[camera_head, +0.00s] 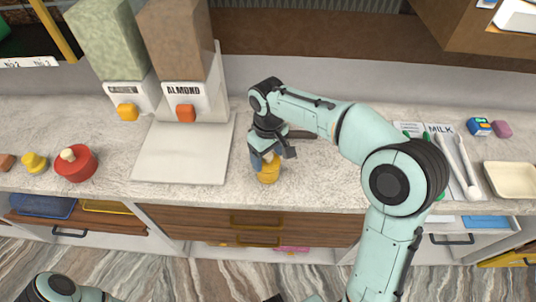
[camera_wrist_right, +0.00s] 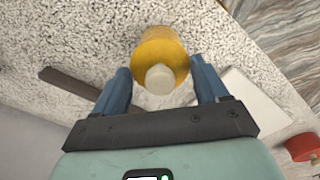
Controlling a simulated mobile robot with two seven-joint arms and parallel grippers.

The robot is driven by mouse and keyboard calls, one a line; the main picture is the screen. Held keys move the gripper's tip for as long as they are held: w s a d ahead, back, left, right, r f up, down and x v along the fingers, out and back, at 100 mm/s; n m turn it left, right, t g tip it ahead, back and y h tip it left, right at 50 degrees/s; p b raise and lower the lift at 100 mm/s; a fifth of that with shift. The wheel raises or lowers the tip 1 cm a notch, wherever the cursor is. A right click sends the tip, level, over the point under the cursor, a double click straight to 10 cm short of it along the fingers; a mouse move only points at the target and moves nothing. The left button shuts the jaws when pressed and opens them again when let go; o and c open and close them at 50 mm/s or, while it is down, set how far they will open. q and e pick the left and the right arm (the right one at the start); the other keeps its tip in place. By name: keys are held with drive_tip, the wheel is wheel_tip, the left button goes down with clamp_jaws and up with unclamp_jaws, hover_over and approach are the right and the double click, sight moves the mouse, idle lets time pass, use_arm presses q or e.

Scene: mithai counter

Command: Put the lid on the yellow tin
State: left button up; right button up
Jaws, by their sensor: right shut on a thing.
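The yellow tin (camera_head: 268,175) stands on the counter near its front edge, right of the white dispenser base. My right gripper (camera_head: 266,157) is directly above it, pointing down. In the right wrist view, the blue fingers of the right gripper (camera_wrist_right: 163,80) are on both sides of a yellow lid with a cream knob (camera_wrist_right: 160,79), shut on it. The lid lines up with the yellow tin body (camera_wrist_right: 160,38); whether it is fully seated I cannot tell.
A red tin (camera_head: 76,164) with a cream knob and a small yellow item (camera_head: 35,163) stand at the left. The dispensers (camera_head: 185,105) rise behind.

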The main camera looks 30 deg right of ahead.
sight(268, 155)
drive_tip(key=shift+f, duration=0.4)
drive_tip(key=o, duration=1)
use_arm(q)
drive_tip(key=shift+s+f, duration=0.1)
drive_tip(key=shift+f, duration=0.15)
use_arm(e)
drive_tip(key=shift+o, duration=0.2)
use_arm(q)
drive_tip(key=w+r+p, duration=0.2)
drive_tip(key=r, duration=0.1)
drive_tip(key=shift+w+r, duration=0.2)
drive_tip(key=shift+r, duration=0.05)
use_arm(e)
wheel_tip(268, 155, up, 13)
use_arm(q)
drive_tip(key=shift+s, duration=0.15)
use_arm(e)
drive_tip(key=shift+f, duration=0.1)
